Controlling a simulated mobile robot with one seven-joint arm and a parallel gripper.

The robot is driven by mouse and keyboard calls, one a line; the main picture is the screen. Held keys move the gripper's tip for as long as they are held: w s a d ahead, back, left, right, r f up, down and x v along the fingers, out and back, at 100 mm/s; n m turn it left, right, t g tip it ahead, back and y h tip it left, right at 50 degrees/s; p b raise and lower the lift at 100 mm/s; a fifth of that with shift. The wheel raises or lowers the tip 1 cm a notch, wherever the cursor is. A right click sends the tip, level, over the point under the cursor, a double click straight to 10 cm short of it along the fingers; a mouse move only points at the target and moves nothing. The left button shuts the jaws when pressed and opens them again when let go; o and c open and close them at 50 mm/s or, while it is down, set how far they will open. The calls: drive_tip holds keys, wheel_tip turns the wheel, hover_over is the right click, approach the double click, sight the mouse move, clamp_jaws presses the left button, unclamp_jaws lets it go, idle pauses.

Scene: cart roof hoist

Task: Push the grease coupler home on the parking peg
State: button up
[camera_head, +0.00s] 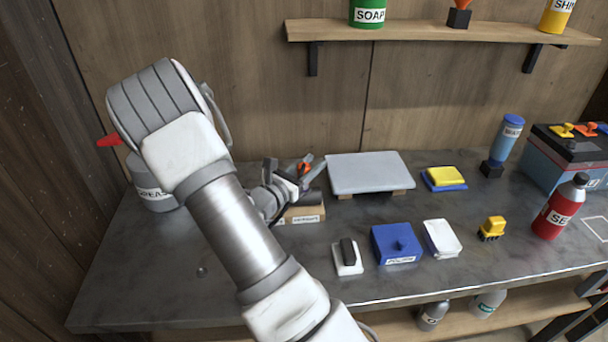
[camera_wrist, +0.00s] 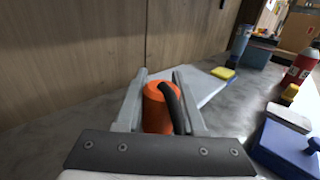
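My gripper (camera_head: 293,172) is over the back left of the workbench, its fingers pointing away from the head camera. In the wrist view, an orange cylindrical piece with a curved black hose or handle, apparently the grease coupler (camera_wrist: 157,110), sits between the two fingers (camera_wrist: 159,100). It nearly fills the gap, but whether both fingers press on it is unclear. In the head view only a small orange part of the coupler (camera_head: 304,168) shows. A labelled wooden block (camera_head: 302,215) lies just below the gripper. I cannot make out the parking peg; my gripper and arm hide that area.
A pale raised plate (camera_head: 370,173) stands close right of the gripper. A grey labelled canister (camera_head: 153,194) is at left, partly behind my arm. A blue box (camera_head: 397,244), yellow sponge (camera_head: 444,177) and red bottle (camera_head: 561,207) stand further right. The front left benchtop is mostly clear.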

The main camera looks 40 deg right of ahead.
clamp_jaws()
